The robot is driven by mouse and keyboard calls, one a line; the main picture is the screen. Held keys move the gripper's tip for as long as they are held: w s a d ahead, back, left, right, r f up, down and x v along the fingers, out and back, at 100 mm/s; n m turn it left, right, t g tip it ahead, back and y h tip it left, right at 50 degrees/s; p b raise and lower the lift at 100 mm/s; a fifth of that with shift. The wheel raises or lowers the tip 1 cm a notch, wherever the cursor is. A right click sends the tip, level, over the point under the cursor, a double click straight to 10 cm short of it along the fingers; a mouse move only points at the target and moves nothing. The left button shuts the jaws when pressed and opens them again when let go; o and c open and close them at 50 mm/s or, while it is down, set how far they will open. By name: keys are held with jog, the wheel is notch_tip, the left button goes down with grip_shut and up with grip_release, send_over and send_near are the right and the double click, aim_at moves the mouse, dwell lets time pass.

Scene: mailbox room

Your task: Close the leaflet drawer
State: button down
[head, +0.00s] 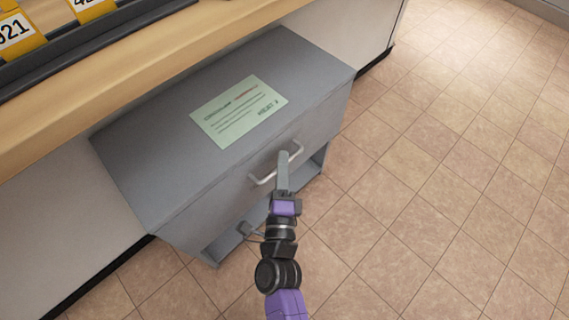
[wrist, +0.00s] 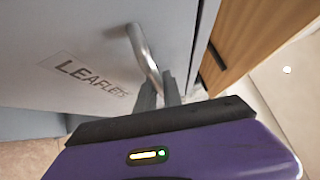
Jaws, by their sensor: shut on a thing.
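The leaflet drawer is the grey front (head: 235,185) of a grey cabinet under the counter. Its front is marked "LEAFLETS" in the wrist view (wrist: 60,85). A silver bar handle (head: 264,178) is fixed on the front and also shows in the wrist view (wrist: 141,50). My gripper (head: 283,160) is at the handle, with its fingers (wrist: 160,88) shut on the bar. The fingers hide part of the handle. In the head view the drawer front looks about flush with the cabinet; I cannot tell whether a small gap is left.
A pale green printed sheet (head: 239,111) lies on the cabinet top (head: 150,150). An open shelf space (head: 228,240) is below the drawer. The wooden counter (head: 130,75) runs above and behind. Tiled floor (head: 440,190) is clear to the right.

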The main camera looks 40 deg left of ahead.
jog(key=c, duration=1.8)
grip_release()
jog(key=shift+a, duration=0.2)
jog(key=shift+o, duration=0.2)
jog(key=v, duration=0.8)
jog(key=shift+p, duration=0.4)
